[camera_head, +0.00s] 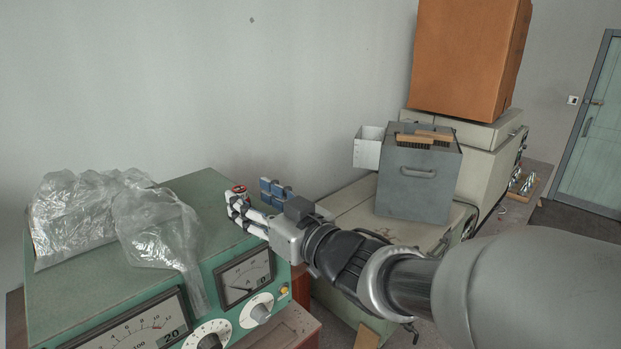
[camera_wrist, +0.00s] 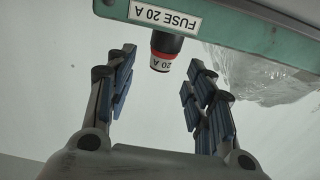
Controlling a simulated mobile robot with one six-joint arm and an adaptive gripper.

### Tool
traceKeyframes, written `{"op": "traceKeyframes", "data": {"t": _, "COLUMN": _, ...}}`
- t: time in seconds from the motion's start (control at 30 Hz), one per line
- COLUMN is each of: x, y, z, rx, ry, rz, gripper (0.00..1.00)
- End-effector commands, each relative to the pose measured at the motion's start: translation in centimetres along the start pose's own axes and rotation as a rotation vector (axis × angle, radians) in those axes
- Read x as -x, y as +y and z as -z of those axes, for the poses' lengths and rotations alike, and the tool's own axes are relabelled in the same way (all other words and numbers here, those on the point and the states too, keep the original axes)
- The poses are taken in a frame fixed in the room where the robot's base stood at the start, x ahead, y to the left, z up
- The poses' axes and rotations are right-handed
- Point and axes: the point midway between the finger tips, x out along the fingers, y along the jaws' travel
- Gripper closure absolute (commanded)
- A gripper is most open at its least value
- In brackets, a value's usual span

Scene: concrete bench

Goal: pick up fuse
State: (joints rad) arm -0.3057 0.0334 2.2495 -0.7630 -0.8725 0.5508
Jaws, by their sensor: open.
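The fuse (camera_wrist: 162,52) is a small dark cylinder with a red and white end marked 20 A. It shows in the wrist view just ahead of my fingers, near the middle of the gap. In the head view its red top (camera_head: 239,189) shows beside my fingertips, partly hidden by a finger. My gripper (camera_head: 254,197) is open with blue finger pads; it also shows in the wrist view (camera_wrist: 160,75).
A green meter instrument (camera_head: 95,295) stands at the left, with crumpled clear plastic (camera_head: 160,230) on top. A FUSE 20 A label (camera_wrist: 166,16) is on a green surface. A grey box (camera_head: 415,190) and an orange carton (camera_head: 465,55) stand at the right.

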Motion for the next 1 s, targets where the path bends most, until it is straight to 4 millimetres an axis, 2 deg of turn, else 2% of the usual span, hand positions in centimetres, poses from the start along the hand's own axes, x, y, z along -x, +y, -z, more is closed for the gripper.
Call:
{"op": "traceKeyframes", "data": {"t": 0.3, "x": -4.3, "y": -0.2, "z": 0.5, "rx": 0.000, "ry": 0.000, "rz": 0.002, "gripper": 0.51}}
{"op": "traceKeyframes", "data": {"t": 0.4, "x": -5.0, "y": -0.2, "z": 0.4, "rx": 0.000, "ry": 0.000, "rz": 0.001, "gripper": 0.51}}
{"op": "traceKeyframes", "data": {"t": 0.63, "x": -5.0, "y": -0.2, "z": 0.4, "rx": 0.000, "ry": 0.001, "rz": 0.000, "gripper": 0.51}}
{"op": "traceKeyframes", "data": {"t": 1.0, "x": -5.0, "y": -0.2, "z": 0.4, "rx": 0.000, "ry": 0.001, "rz": 0.000, "gripper": 0.76}}
